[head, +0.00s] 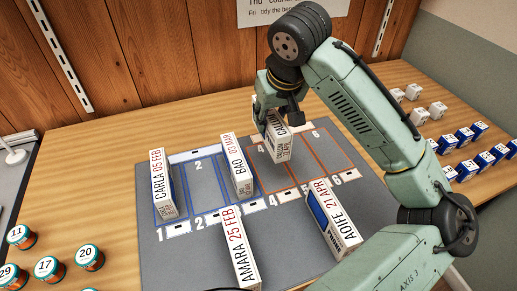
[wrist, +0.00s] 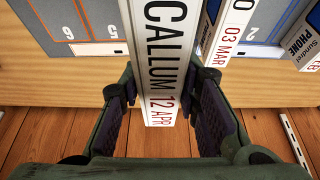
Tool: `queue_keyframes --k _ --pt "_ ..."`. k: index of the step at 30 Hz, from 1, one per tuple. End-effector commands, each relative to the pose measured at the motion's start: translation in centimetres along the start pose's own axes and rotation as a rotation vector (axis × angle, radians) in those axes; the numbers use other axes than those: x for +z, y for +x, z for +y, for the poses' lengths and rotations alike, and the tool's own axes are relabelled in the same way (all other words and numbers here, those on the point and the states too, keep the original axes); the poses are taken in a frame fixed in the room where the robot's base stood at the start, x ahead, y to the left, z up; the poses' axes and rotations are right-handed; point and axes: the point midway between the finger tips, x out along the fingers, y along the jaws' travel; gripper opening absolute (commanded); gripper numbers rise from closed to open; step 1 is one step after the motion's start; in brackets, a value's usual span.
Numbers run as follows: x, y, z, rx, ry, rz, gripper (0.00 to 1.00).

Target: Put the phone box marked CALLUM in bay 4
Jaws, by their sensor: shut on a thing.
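The white phone box marked CALLUM (head: 279,147) is upright between the fingers of my gripper (head: 277,112), which is shut on it. In the wrist view the box (wrist: 162,55) shows CALLUM 12 APR between the two fingers (wrist: 160,118). In the head view it is at the back of the orange-outlined bays, over or at bay 4 (head: 268,182). I cannot tell whether its base touches the mat. The floor of bay 4 in front of the box is bare, with its number 4 at the front edge.
The BAO box (head: 243,167) stands in bay 3, just left of bay 4. The CARLA box (head: 163,184) stands in bay 1. The AMARA box (head: 241,252) and AOIFE box (head: 334,222) stand in front of the bays. Bay 2 (head: 202,188) is empty.

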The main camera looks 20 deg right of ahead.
Motion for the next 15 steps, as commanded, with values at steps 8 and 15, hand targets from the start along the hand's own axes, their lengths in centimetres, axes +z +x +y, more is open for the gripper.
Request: queue_keyframes --k 8,15 --pt "1.9 4.2 0.1 -0.002 0.002 -0.002 0.0" --pt "2.9 6.7 0.0 -0.002 0.003 -0.002 0.0"
